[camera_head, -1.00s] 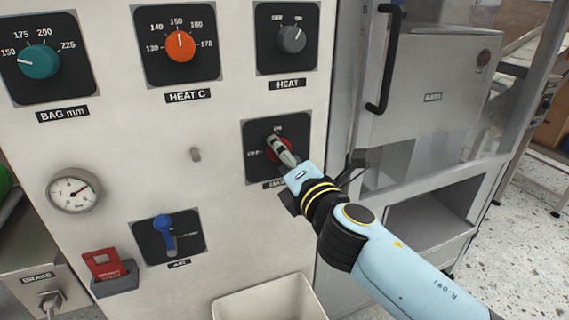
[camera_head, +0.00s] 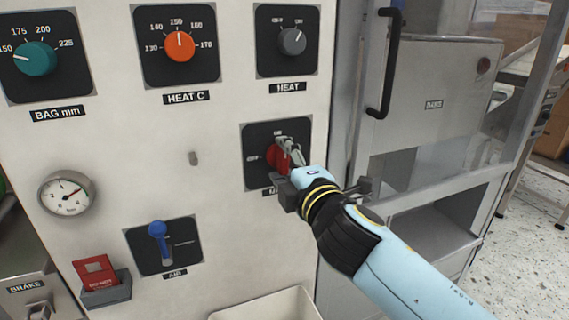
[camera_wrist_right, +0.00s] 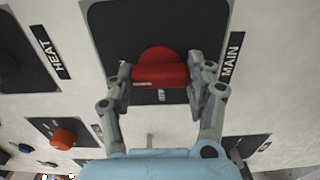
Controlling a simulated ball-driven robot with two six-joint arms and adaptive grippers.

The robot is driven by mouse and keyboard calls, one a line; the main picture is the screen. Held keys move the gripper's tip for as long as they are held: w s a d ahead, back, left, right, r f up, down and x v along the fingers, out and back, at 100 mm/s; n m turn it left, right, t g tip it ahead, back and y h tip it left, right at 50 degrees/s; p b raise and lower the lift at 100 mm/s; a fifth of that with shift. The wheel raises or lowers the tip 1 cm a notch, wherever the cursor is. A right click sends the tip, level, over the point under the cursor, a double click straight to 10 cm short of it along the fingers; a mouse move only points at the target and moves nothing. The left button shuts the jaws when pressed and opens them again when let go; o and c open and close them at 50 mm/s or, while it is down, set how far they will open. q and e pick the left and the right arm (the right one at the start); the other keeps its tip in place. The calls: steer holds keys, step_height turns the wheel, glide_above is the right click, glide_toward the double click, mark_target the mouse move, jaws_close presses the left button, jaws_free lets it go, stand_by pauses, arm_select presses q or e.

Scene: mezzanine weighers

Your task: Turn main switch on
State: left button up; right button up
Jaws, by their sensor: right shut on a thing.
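The main switch is a red rotary knob (camera_head: 277,159) on a black plate (camera_head: 256,139). The plate has an on mark at its top and an off mark at its left. My right gripper (camera_head: 290,153) is shut on the knob and partly covers it in the head view. In the right wrist view the red knob (camera_wrist_right: 160,67) sits between the two fingers (camera_wrist_right: 162,84), one at each side. The MAIN label (camera_wrist_right: 232,54) shows beside it. My left gripper is not in view.
The HEAT knob (camera_head: 292,41) is just above the main switch. The orange HEAT C knob (camera_head: 180,46), teal BAG knob (camera_head: 36,58), gauge (camera_head: 66,193) and blue AIR lever (camera_head: 159,237) are further left. A black door handle (camera_head: 385,62) stands out at right.

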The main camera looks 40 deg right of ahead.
steer(key=shift+f, duration=0.2)
steer(key=o, duration=0.9)
steer(key=shift+s, duration=0.1)
steer(key=shift+c, duration=0.2)
steer(key=o, duration=0.3)
steer(key=shift+r, duration=0.1)
steer(key=v, duration=1.2)
steer(key=shift+a, duration=0.1)
